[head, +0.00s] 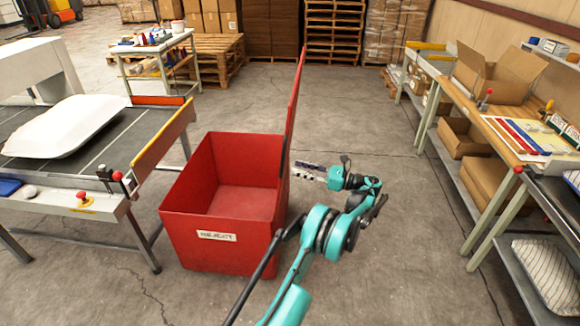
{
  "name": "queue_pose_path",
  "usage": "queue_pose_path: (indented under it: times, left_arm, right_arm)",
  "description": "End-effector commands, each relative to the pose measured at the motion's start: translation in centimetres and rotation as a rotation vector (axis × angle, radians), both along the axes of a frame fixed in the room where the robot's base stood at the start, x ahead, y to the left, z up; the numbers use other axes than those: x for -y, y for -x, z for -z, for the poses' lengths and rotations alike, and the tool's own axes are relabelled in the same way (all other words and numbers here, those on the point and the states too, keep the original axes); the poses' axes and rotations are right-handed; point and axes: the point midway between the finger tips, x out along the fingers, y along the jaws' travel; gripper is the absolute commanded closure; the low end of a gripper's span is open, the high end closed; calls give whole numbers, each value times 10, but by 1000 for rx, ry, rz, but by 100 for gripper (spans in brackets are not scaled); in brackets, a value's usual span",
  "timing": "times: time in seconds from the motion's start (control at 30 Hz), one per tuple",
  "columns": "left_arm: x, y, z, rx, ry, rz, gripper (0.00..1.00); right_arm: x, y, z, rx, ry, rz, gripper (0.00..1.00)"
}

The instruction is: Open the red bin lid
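The red bin (195,230) stands on the floor in the middle of the head view, with a "REJECT" label on its front. Its top is uncovered and the inside looks empty. The red lid (293,105) stands almost upright along the bin's right side, seen nearly edge-on. I cannot tell whether the tips touch the lid. My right gripper is not in view.
A conveyor (100,150) with a white pillow (65,125) is to the left of the bin. A workbench (500,140) with boxes runs along the right, with a striped pillow (548,280) on a low shelf. The floor behind the bin and to the right of my arm is clear.

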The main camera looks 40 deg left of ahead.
Motion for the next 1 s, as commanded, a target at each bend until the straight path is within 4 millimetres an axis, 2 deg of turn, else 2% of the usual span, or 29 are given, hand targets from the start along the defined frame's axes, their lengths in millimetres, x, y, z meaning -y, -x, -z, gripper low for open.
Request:
queue_pose_path:
  times: [0.1, 0.33, 0.5, 1.0]
  left_arm:
    - [25, -12, 3, 0, 0, 2, 68]
    - [55, -26, 7, -1, 0, 0, 68]
    - [62, -29, 7, -1, 0, -2, 68]
    - [62, -29, 7, 2, 1, 0, 68]
  right_arm:
    - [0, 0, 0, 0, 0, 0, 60]
    - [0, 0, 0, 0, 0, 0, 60]
    - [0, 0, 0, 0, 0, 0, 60]
    - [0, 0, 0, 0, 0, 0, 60]
